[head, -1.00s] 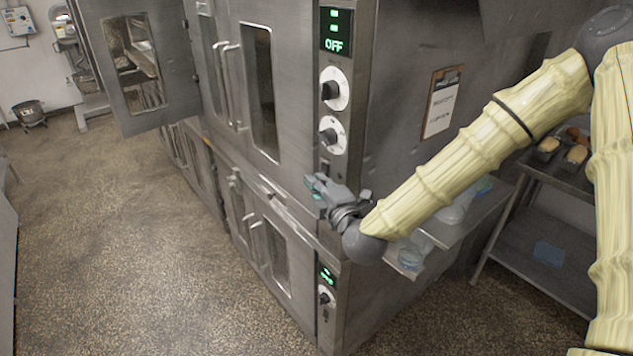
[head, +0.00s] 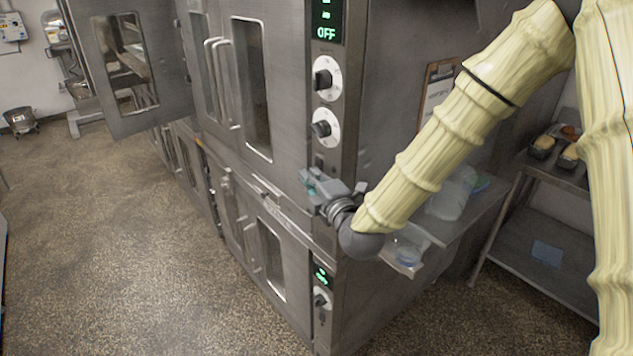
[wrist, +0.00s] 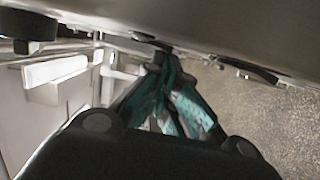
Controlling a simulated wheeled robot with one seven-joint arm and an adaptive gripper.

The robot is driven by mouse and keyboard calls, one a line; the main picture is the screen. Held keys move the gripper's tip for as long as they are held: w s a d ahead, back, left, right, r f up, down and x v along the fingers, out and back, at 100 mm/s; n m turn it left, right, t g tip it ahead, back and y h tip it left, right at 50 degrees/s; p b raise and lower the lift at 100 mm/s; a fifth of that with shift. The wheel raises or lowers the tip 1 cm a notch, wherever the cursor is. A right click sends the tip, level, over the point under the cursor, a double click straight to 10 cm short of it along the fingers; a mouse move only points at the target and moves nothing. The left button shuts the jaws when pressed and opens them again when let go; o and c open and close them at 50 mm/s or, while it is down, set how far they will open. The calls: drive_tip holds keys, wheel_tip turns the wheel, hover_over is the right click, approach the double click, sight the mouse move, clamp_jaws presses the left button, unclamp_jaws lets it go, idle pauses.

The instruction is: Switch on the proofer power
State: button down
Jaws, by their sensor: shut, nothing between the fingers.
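The proofer is a tall steel cabinet (head: 285,20) with a control panel on its front right edge. Its green display (head: 326,25) reads OFF. Below are two black knobs on white dials, the upper knob (head: 323,79) and the lower knob (head: 321,128). A small dark switch (head: 319,162) sits under the lower dial, just above my gripper. My gripper (head: 306,181) is shut and empty, close to the panel's lower end; I cannot tell whether it touches. In the wrist view its teal-padded fingers (wrist: 172,95) lie together beside a steel surface.
A lower unit with a lit green display (head: 321,274) and its own knob (head: 320,300) stands beneath. A cabinet door (head: 128,65) hangs open at the left. A steel shelf (head: 480,225) and a rack with loaves (head: 555,185) are at the right. Floor at left is clear.

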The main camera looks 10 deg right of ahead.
drive_tip(key=shift+f, duration=0.15)
drive_tip(key=s+b, duration=0.2)
drive_tip(key=s, duration=0.9)
drive_tip(key=shift+s+f+b, duration=0.25)
drive_tip(key=shift+s+b, duration=0.05)
drive_tip(key=shift+d, duration=0.1)
idle(0.3)
